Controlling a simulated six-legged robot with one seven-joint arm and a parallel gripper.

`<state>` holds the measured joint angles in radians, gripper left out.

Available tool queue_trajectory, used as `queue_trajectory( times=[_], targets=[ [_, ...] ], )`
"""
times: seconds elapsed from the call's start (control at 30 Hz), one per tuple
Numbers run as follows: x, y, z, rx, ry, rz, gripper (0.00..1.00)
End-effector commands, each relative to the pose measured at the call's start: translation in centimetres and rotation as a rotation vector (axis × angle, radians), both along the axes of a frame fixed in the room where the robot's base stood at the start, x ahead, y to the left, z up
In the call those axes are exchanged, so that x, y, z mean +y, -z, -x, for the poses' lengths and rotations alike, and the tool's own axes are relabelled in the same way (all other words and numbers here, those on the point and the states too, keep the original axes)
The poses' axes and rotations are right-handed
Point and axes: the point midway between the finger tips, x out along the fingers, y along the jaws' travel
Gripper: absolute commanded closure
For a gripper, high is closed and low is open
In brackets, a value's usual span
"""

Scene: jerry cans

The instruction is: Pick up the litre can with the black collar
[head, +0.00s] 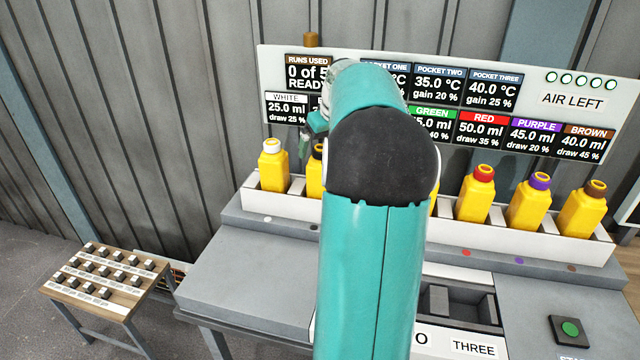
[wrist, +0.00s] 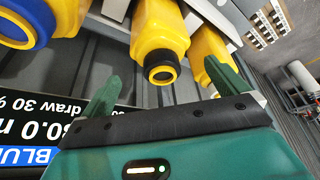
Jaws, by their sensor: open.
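The yellow can with the black collar (head: 315,172) stands in the white rack, mostly hidden behind my arm in the head view. In the wrist view the black-collared can (wrist: 160,38) shows its neck and dark mouth between my two fingers. My gripper (wrist: 164,88) is open and empty, one green finger on each side of the collar in the picture. I cannot tell how far the fingertips are from the can. In the head view only a small part of my gripper (head: 306,140) shows, just above the can.
A white-collared can (head: 273,167) stands just left. Red (head: 475,194), purple (head: 529,203) and brown (head: 583,210) cans stand right. A blue-collared can (wrist: 22,28) and another yellow can (wrist: 211,52) flank the black one. The display board (head: 560,75) rises close behind the rack.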

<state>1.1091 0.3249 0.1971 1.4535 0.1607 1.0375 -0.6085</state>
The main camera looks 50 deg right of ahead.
Motion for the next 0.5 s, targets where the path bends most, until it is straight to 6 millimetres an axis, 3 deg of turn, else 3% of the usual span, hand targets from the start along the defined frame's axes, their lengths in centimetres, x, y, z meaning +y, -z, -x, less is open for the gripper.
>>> queue_trajectory(
  times=[0.5],
  targets=[
    [-0.4, 5.7, -1.8, -0.001, -0.004, -0.002, 0.01]
  ],
)
